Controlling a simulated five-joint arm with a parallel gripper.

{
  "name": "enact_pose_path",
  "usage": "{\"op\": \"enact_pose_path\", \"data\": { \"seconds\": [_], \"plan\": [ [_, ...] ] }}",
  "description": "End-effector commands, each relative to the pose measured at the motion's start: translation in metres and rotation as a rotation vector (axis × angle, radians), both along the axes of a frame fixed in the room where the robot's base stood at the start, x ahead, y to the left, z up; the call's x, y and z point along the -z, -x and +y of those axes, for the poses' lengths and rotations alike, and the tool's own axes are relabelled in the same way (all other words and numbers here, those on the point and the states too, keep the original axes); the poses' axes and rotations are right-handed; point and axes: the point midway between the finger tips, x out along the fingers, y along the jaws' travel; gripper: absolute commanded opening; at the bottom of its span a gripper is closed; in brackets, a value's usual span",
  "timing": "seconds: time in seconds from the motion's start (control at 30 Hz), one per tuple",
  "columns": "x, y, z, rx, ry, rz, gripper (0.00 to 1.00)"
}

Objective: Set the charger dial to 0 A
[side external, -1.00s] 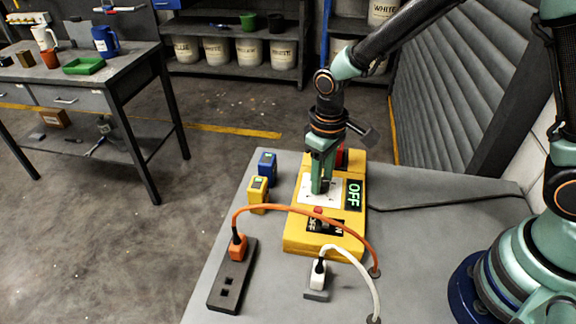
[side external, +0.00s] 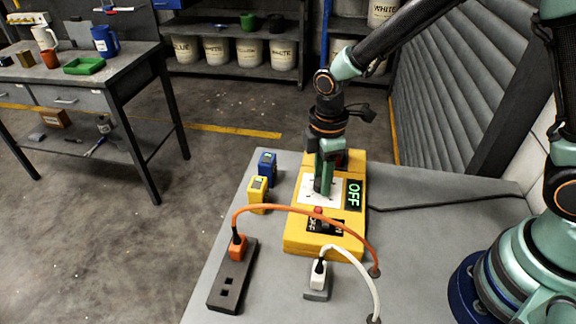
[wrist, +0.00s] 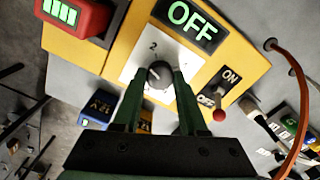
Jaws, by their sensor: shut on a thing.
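The yellow charger (side external: 295,235) sits on the grey bench; its display (side external: 354,195) reads OFF, as it does in the wrist view (wrist: 192,24). The dark dial knob (wrist: 159,74) stands on a white plate (wrist: 140,62) with a "2" visible near its upper edge. My gripper (side external: 322,192) points down over this plate, its two green fingers shut on the knob from either side. The fingers hide part of the scale, and I cannot tell which number the knob points to. A red-tipped switch lever (wrist: 219,114) stands beside the dial, between ON and OFF labels.
A red battery (wrist: 75,14) with green bars is at the charger's far end. Blue (side external: 266,163) and yellow (side external: 257,190) batteries stand left of the charger. An orange cable (side external: 300,209) arches across its near side to a power strip (side external: 232,277). A white plug (side external: 318,273) is in front.

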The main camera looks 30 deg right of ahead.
Motion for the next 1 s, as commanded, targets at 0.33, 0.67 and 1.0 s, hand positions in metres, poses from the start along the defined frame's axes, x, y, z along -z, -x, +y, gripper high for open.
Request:
{"op": "enact_pose_path", "data": {
  "seconds": [0.33, 0.67, 1.0],
  "plan": [
    [-0.0011, 0.0002, 0.0002, -0.330, 0.000, 0.001, 0.00],
    [-0.0011, 0.0002, 0.0001, -0.643, 0.000, 0.001, 0.00],
    [-0.0010, 0.0001, 0.0000, -0.924, 0.000, 0.001, 0.00]
  ]
}}
